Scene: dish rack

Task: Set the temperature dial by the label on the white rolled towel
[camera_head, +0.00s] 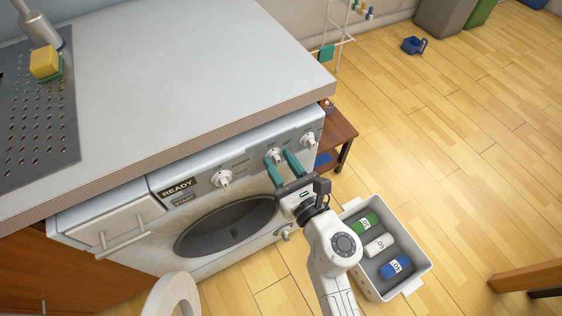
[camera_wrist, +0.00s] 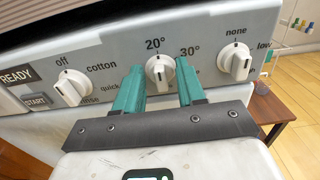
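The temperature dial (camera_wrist: 160,74) is the middle white knob on the washing machine panel. In the wrist view, its dark mark points up towards the 20° label, with 30° to the right. My gripper (camera_wrist: 160,66) has its two teal fingers apart, one on each side of the dial; I cannot tell if they touch it. In the head view, my gripper (camera_head: 280,157) is at the panel, with the dial (camera_head: 273,155) partly hidden. The white rolled towel (camera_head: 379,245) lies in a basket between a green and a blue one. Its label is too small to read surely.
The left dial (camera_wrist: 72,88) has off and cotton labels; the right dial (camera_wrist: 236,62) has none and low. The white basket (camera_head: 420,271) stands on the floor at right. The grey countertop (camera_head: 190,60) overhangs the panel. A wooden stool (camera_head: 338,132) stands beside the machine.

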